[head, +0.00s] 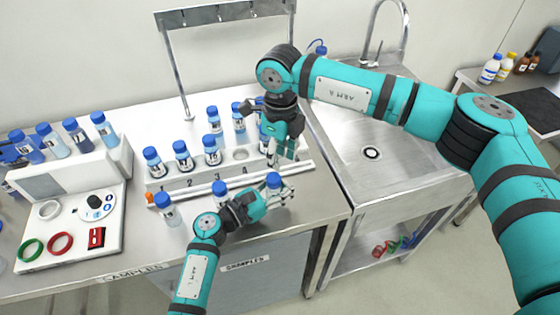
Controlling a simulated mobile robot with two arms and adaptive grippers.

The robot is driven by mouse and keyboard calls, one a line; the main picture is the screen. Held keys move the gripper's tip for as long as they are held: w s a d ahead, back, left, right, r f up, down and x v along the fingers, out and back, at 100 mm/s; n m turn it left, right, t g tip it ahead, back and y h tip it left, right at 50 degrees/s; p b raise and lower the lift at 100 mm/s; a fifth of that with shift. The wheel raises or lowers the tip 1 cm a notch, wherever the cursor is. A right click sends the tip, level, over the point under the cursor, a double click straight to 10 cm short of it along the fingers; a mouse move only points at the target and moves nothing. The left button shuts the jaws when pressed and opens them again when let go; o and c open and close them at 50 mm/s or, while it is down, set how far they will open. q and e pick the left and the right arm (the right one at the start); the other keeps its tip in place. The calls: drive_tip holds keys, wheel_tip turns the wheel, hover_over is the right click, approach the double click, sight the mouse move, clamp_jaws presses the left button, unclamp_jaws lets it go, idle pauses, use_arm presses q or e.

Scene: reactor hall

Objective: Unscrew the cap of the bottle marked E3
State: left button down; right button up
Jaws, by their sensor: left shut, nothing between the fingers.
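Several blue-capped bottles stand on the sample bench; their labels are too small to read, so I cannot tell which is E3. One bottle (273,182) at the front right of the rack is partly hidden by my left gripper (286,193). That gripper is shut with nothing held, low over the bench beside this bottle; whether it touches is unclear. My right gripper (277,160) points down just above and behind that bottle's cap, near the rack's right end. Its fingers overlap in the view, so its opening is unclear.
A numbered rack (240,172) holds blue-capped bottles (183,156); place 4 is empty. Two more bottles (168,212) (220,192) stand in front. At left is a white station (75,215) with rings. A steel sink (385,180) lies right. The bench's front edge is close.

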sight(274, 177)
drive_tip(key=shift+o, duration=1.1)
drive_tip(key=shift+s+a+r, duration=0.15)
drive_tip(key=shift+r, duration=0.15)
drive_tip(key=r+m, duration=0.1)
drive_tip(key=s+a+r+m, duration=0.1)
drive_tip(key=m, duration=0.1)
drive_tip(key=shift+s+r, duration=0.1)
drive_tip(key=shift+r, duration=0.05)
drive_tip(key=shift+s+r+m, duration=0.1)
drive_tip(key=shift+s+m, duration=0.05)
drive_tip(key=shift+m, duration=0.15)
drive_tip(key=shift+s+a+f, duration=0.1)
drive_tip(key=shift+f, duration=3.75)
clamp_jaws()
drive_tip(key=n, duration=0.3)
drive_tip(key=shift+n, duration=0.4)
